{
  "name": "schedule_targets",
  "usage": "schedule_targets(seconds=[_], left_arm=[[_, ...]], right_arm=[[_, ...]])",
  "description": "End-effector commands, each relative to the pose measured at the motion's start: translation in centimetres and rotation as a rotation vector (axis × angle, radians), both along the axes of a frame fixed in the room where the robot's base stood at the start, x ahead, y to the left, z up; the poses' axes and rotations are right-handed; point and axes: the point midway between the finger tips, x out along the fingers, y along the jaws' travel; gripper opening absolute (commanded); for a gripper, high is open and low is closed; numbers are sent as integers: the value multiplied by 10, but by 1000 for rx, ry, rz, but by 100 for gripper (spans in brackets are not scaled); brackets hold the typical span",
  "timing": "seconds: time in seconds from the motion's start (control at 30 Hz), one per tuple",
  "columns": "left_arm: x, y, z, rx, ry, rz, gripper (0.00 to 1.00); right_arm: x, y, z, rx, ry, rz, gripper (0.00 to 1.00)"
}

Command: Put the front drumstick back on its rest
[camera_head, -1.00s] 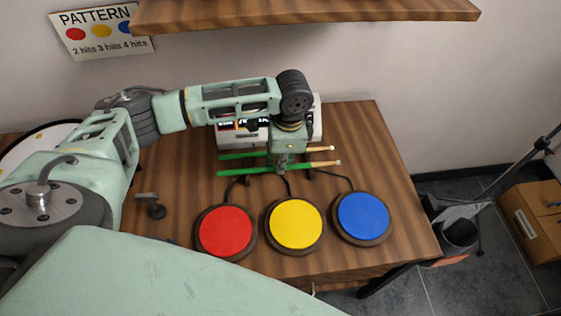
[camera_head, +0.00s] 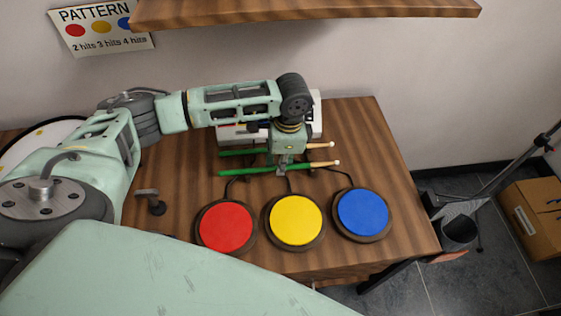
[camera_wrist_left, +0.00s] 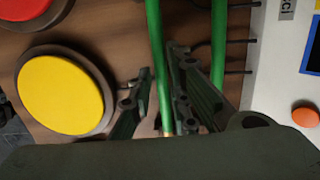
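The front drumstick (camera_head: 245,171) is green with a pale wooden tip, and lies across the table behind the coloured pads. A second green drumstick (camera_head: 236,153) lies roughly parallel behind it. My left gripper (camera_head: 282,170) points down over the middle of the front stick. In the left wrist view, the front stick (camera_wrist_left: 158,60) runs between the two fingers of my left gripper (camera_wrist_left: 157,85), which stand apart. A gap shows on the pad side; whether the other finger touches it, I cannot tell. The rear stick (camera_wrist_left: 218,45) is outside the fingers. My right gripper is out of view.
Red (camera_head: 226,227), yellow (camera_head: 296,220) and blue (camera_head: 363,212) pads stand in front of the sticks, with cables running back. A white console (camera_head: 317,118) is behind my wrist. A small dark stand (camera_head: 152,203) is at left. The table's right side is clear.

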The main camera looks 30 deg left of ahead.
Motion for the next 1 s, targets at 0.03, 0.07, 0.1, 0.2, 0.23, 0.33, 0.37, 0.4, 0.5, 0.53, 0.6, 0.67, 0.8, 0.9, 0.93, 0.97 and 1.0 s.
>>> schedule_targets(seconds=[0.03,0.07,0.1,0.2,0.23,0.33,0.37,0.4,0.5,0.53,0.6,0.67,0.8,0.9,0.93,0.97,1.0], left_arm=[[0,0,0,0,0,0,24],[0,0,0,0,0,0,27],[0,0,0,0,0,0,30],[0,0,0,0,0,0,31],[0,0,0,0,0,0,31],[0,0,0,0,0,0,31],[0,0,0,0,0,0,31],[0,0,1,0,0,0,31],[1,-1,8,-1,-2,0,31],[2,-1,12,-1,-3,-1,31],[3,-2,22,-1,-4,-1,31],[3,-3,33,-1,-4,-1,31],[4,-5,56,0,-3,0,31],[5,-6,67,-1,-2,0,31],[5,-7,70,-1,-2,-1,31],[5,-7,71,0,-1,-1,31],[5,-7,73,0,0,-1,31]], right_arm=[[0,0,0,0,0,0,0],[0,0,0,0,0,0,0],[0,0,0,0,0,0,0],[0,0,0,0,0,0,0],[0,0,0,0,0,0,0],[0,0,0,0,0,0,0],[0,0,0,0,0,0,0],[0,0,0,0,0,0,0],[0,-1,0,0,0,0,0],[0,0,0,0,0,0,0],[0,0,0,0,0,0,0],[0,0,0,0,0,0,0],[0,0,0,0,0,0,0],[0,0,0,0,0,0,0],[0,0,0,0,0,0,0],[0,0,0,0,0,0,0],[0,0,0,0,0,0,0]])
